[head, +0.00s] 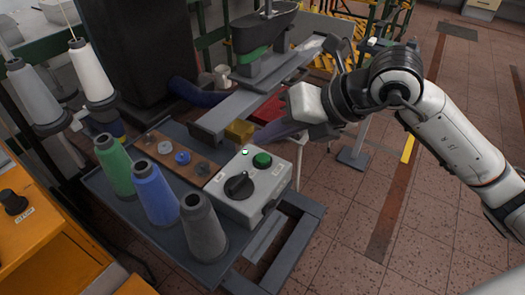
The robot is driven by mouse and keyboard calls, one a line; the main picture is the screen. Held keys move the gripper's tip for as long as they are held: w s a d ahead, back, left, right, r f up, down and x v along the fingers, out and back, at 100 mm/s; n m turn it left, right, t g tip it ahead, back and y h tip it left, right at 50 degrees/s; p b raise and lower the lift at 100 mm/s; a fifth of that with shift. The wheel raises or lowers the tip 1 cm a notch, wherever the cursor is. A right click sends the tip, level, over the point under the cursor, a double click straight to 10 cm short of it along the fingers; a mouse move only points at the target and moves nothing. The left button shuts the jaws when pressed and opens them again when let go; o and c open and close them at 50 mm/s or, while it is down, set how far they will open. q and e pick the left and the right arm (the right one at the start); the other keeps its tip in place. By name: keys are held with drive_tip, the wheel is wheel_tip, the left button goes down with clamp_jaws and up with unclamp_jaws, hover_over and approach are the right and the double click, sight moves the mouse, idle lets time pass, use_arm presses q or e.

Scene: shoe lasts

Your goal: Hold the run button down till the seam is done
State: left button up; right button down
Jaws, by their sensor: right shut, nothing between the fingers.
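A pale grey control box (251,199) stands on the grey metal bench. On its top are a green button (262,160), a black rotary knob (239,187) and a small whitish lamp (245,152). My right gripper (264,140) comes in from the right with its fingers pointing down and left. It is shut and empty, with its tips close behind the green button in the picture. I cannot tell whether they touch the box; the button's top shows and looks uncovered. A dark shoe (264,28) with a green sole part sits on a stand at the back. My left gripper is not in view.
Green (115,163), blue (155,191) and dark grey (203,228) thread cones stand left of the box. A wooden strip (170,158) holds bobbins. A yellow block (239,131) and red tray (270,108) lie behind. The tiled floor at right is open.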

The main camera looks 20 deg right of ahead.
sight(268, 160)
drive_tip(key=shift+r+p, duration=0.8)
drive_tip(key=shift+r, duration=0.75)
